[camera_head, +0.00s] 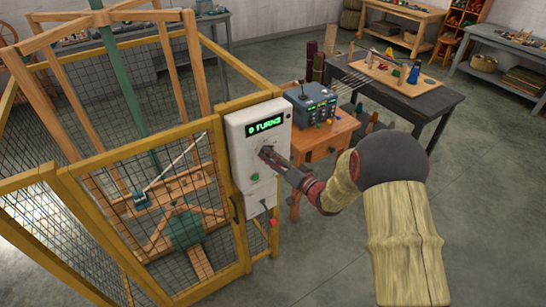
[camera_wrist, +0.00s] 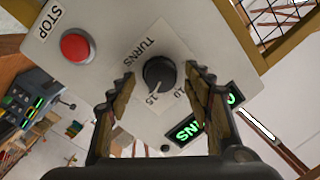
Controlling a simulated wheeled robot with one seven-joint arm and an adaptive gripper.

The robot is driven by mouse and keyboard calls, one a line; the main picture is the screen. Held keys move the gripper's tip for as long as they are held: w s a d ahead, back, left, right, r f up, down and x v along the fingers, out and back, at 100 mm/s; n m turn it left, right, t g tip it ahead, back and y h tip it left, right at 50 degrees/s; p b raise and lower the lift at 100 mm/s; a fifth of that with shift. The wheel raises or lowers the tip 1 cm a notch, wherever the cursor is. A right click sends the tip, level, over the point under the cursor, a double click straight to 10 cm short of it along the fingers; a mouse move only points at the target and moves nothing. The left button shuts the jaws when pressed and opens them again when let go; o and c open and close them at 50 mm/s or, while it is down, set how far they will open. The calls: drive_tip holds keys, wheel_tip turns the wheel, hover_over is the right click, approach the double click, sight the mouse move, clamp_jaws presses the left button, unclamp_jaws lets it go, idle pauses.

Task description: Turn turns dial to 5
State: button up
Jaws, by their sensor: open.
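The turns dial (camera_wrist: 160,72) is a black round knob on a white plate marked TURNS, with 10 and 15 readable near it in the wrist view. A pale pointer mark on the knob points toward the lower side of the picture, near 15. The 5 is not readable. My gripper (camera_wrist: 160,78) is open, with one finger on each side of the knob; I cannot tell whether they touch it. In the head view my gripper (camera_head: 272,160) reaches the front of the white control box (camera_head: 236,135), mostly hiding the dial. The box's green display (camera_head: 265,125) seems to read 0 TURNS.
A red STOP button (camera_wrist: 75,46) sits beside the dial. A yellow-framed mesh cage (camera_head: 215,185) stands left of the box. A grey device (camera_head: 311,104) stands on a wooden stand to the right, before a dark table (camera_head: 405,88). Grey floor is open at lower right.

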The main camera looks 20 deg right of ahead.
drive_tip(key=shift+c, duration=0.6)
drive_tip(key=c, duration=1)
drive_tip(key=shift+c, duration=0.2)
drive_tip(key=n+h+b, duration=0.1)
drive_tip(key=n+b, duration=0.6)
drive_tip(key=n, duration=0.1)
drive_tip(key=n+h+b, duration=0.1)
drive_tip(key=n+b, duration=0.7)
drive_tip(key=n+h+b, duration=0.1)
drive_tip(key=n+b, duration=0.6)
drive_tip(key=b, duration=0.1)
drive_tip(key=shift+s+a+n, duration=0.15)
drive_tip(key=shift+a+n, duration=0.25)
drive_tip(key=shift+n+h, duration=0.4)
drive_tip(key=shift+n, duration=0.4)
